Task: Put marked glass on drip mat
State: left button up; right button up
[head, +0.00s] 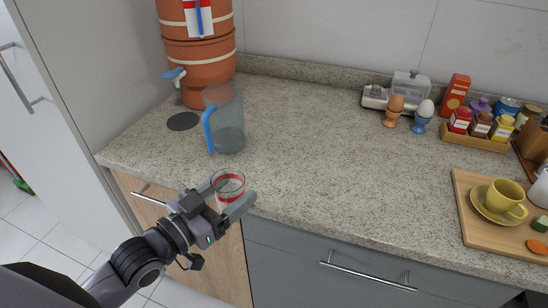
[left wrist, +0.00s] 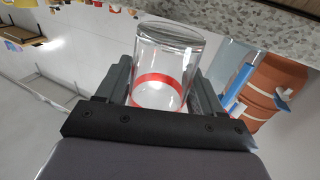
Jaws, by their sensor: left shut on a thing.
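The marked glass (head: 229,181) is clear with a red band. My left gripper (head: 231,194) is shut on it, with one finger on each side, at the counter's front edge in the head view. The glass (left wrist: 166,65) also shows between the two fingers in the left wrist view, its red band near the palm. A dark round mat (head: 183,121), which looks like the drip mat, lies on the counter below the dispenser's tap. It is bare and well behind and left of the glass. My right gripper is not in view.
A clay water dispenser (head: 199,65) with a blue tap (head: 174,74) stands at the back left. A clear pitcher with a blue handle (head: 226,125) stands between the glass and the mat's right side. The middle counter (head: 310,150) is clear. A board (head: 470,218) with a yellow cup (head: 506,195) lies at right.

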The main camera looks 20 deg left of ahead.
pick_arm(q)
jog(key=x, duration=0.8)
jog(key=shift+w+d, duration=0.15)
jog(key=shift+w, duration=0.2)
jog(key=x, duration=0.1)
jog(key=p+x, duration=0.1)
jog(key=x, duration=0.1)
jog(key=shift+w+r, duration=0.15)
jog(key=shift+r, duration=0.1)
jog(key=shift+w+d+p, duration=0.15)
jog(key=shift+p, duration=0.3)
jog(key=shift+f, duration=0.1)
jog(key=shift+f, duration=0.15)
jog(key=o, duration=1.1)
jog(key=shift+f, duration=0.1)
jog(key=shift+b, duration=0.3)
